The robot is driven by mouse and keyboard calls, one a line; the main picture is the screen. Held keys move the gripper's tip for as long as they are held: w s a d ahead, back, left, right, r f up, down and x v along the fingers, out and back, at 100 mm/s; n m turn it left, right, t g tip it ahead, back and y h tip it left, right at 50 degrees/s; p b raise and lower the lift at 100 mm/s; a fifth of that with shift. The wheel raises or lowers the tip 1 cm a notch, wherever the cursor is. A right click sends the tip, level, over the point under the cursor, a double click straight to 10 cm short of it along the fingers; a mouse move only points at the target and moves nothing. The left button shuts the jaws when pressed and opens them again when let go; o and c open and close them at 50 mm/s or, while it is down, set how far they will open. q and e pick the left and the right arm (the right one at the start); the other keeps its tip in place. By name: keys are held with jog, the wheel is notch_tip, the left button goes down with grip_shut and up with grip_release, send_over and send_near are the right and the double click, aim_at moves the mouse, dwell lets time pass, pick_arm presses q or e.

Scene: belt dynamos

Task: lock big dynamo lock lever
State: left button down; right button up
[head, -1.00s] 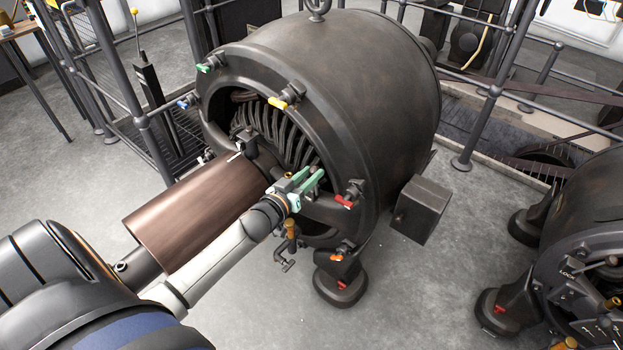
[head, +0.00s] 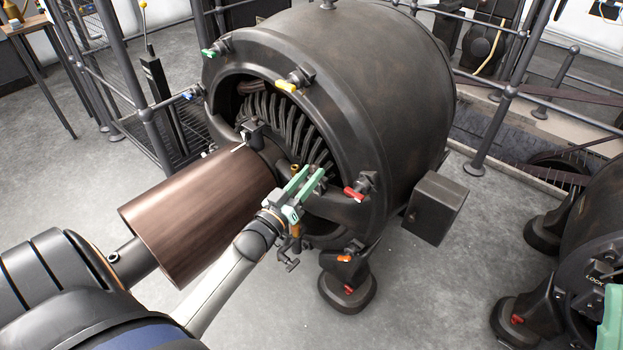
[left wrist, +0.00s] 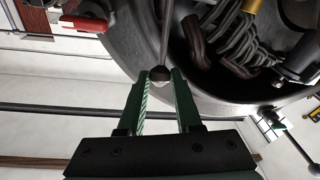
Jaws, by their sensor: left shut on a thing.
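The big dynamo (head: 385,85) is a dark drum with an open front showing wound coils. My left gripper (head: 313,173) reaches to the lower right of that opening, with its mint-green fingers pointing at it. In the left wrist view, the fingers (left wrist: 161,75) are shut on the round knob (left wrist: 160,73) of a lever, whose thin rod (left wrist: 165,35) runs up from it in the picture. In the head view the fingers hide the knob. A mint-green piece at the right edge looks like part of my right gripper (head: 609,322); its fingertips are out of frame.
A brown cylinder (head: 195,215) stands before the opening, left of my left arm. Red (head: 354,194), yellow (head: 286,86) and orange (head: 344,259) handles sit around the rim. A grey box (head: 435,207) is at its right side. A second dynamo (head: 590,230) stands at right.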

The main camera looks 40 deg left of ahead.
pick_arm(q)
jog(key=shift+s+a+f+n+t+b, duration=0.15)
jog(key=shift+s+f+t+b, duration=0.85)
jog(key=shift+b, duration=0.8)
jog(key=shift+s+f+n+t+b, duration=0.15)
jog(key=shift+s+f+t+b, duration=0.75)
jog(key=shift+b, duration=0.85)
pick_arm(e)
notch_tip(320, 180, down, 8)
jog(key=m, duration=0.1)
jog(key=shift+w+a+f, duration=0.15)
jog(key=shift+w+a, duration=0.05)
jog(key=shift+a, duration=0.15)
pick_arm(q)
jog(key=shift+w+f+y, duration=0.15)
jog(key=shift+f+y, duration=0.1)
jog(key=shift+y, duration=0.05)
jog(key=c, duration=0.9)
grip_release()
jog(key=o, duration=0.3)
jog(key=shift+r, duration=0.15)
jog(key=p+v, duration=0.1)
jog(key=v, duration=1.1)
jog(key=shift+s+r+p, duration=0.1)
jog(key=shift+s+p, duration=0.2)
jog(key=shift+p, duration=0.1)
pick_arm(e)
notch_tip(320, 180, up, 2)
jog(key=shift+d+r, duration=0.1)
